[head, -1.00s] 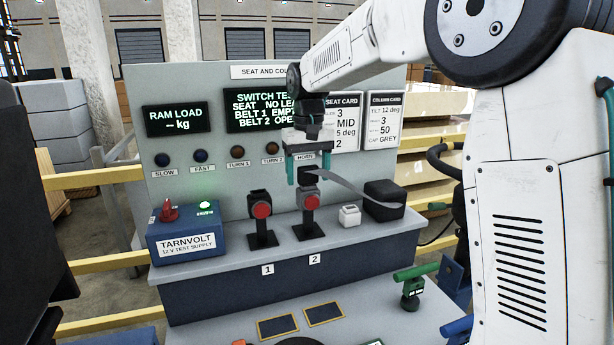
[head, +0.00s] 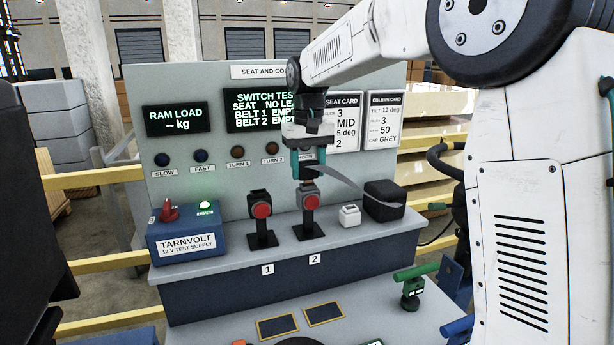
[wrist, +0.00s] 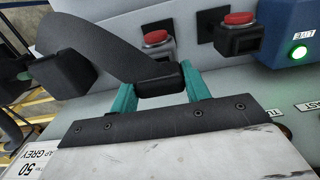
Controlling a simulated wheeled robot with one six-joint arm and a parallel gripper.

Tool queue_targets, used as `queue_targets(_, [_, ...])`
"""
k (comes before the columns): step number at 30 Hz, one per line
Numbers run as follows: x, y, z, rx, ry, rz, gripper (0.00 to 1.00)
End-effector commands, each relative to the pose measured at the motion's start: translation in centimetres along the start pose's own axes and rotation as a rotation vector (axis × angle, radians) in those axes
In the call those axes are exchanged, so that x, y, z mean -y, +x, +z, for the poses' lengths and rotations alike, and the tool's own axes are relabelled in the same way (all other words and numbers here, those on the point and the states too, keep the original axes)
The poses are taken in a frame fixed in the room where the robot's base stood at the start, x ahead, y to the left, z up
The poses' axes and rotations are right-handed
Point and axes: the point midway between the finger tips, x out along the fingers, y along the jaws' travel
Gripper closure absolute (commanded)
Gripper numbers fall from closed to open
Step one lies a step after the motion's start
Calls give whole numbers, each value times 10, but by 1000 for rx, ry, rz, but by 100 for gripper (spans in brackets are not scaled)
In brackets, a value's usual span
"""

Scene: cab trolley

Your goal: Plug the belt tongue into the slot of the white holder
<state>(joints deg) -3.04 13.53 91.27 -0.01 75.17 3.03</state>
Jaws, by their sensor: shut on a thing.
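My gripper (head: 302,165) is shut on the black belt tongue, which shows between its teal fingers in the wrist view (wrist: 160,80). In the head view it is just above the second red-button buckle (head: 309,203), and the tongue's lower end is hard to make out. The grey belt strap (head: 338,182) runs from the tongue to the black reel box (head: 384,198) at the right. The small white holder (head: 350,215) stands on the shelf between that buckle and the box, right of and below my gripper. I cannot make out the holder in the wrist view.
The first red-button buckle (head: 261,212) stands left of the second. A blue test supply (head: 187,240) is at the shelf's left end. The panel with screens (head: 180,118) is behind. The display reads belt 1 and belt 2 empty, partly cut off by my arm.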

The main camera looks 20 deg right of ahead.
Motion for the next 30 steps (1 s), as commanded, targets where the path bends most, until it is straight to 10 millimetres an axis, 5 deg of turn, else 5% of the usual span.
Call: queue_targets(30, [0, -41, 0, -1, 0, 0, 95])
